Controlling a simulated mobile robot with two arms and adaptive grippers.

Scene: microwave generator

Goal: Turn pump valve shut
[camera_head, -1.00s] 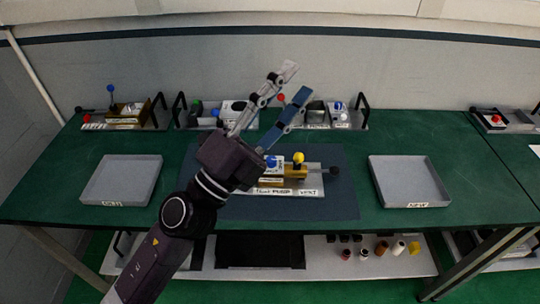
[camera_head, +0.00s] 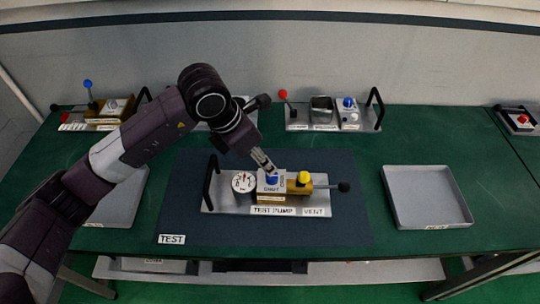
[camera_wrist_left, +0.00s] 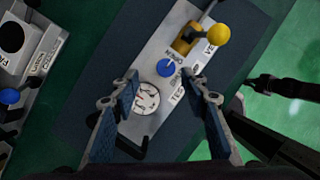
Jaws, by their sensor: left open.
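The test pump panel (camera_head: 240,206) lies on the dark mat in the head view, with a round gauge (camera_head: 244,182), a blue valve knob (camera_head: 271,179) and a yellow knob (camera_head: 304,177) on a brass body. My left gripper (camera_head: 268,166) points down just above and behind the blue knob. In the left wrist view the blue knob (camera_wrist_left: 165,68) shows beyond and between the open fingers (camera_wrist_left: 168,90), with nothing held. The gauge (camera_wrist_left: 146,98) lies nearer, also between the fingers. In the head view the fingers partly cover the knob's surroundings. My right gripper is not seen.
A grey tray (camera_head: 428,221) stands to the right; another tray (camera_head: 119,222) is partly behind my left arm. Panels with levers (camera_head: 333,127) and handles line the back of the table. The dark mat (camera_head: 345,228) has bare room around the panel.

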